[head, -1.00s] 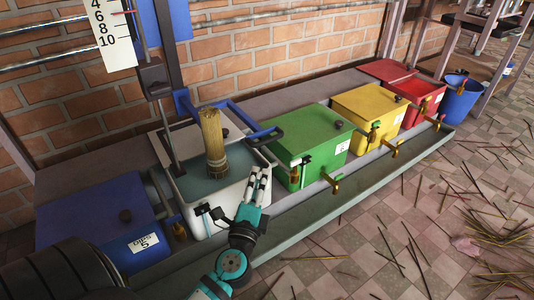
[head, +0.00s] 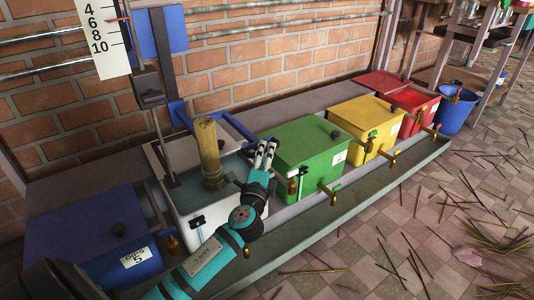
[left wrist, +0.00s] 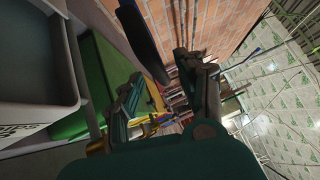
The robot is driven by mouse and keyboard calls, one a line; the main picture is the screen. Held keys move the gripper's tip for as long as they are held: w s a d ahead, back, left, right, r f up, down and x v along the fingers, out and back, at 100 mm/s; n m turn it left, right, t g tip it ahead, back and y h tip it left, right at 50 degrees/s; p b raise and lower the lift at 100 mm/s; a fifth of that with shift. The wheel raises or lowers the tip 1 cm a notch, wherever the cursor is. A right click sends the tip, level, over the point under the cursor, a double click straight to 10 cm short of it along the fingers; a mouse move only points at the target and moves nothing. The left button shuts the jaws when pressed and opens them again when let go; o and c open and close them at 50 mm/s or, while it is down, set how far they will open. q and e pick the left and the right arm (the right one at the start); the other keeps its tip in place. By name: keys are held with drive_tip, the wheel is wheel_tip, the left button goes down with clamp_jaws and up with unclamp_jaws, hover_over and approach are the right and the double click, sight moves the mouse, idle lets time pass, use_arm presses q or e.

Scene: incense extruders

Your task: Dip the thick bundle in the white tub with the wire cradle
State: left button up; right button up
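The white tub (head: 178,214) holds pale bluish liquid and stands between the blue and green tubs. The thick tan bundle (head: 207,142) stands upright over it, its lower end in the wire cradle (head: 213,180) at the liquid; how deep it sits I cannot tell. A blue lever (head: 232,124) runs behind the bundle toward the green tub. My left gripper (head: 265,152) is just right of the white tub, by the lever's end, fingers apart. In the left wrist view a dark blue bar (left wrist: 143,42) shows between the open fingers (left wrist: 160,85); contact is unclear. My right gripper is not in view.
A blue lidded tub (head: 90,225) stands left; green (head: 300,150), yellow (head: 365,120) and red (head: 405,95) lidded tubs with taps stand right. A numbered gauge (head: 97,35) hangs above. A blue bucket (head: 457,108) is far right. Loose sticks litter the tiled floor.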

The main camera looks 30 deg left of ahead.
use_arm(q)
drive_tip(key=shift+x, duration=1.1)
clamp_jaws()
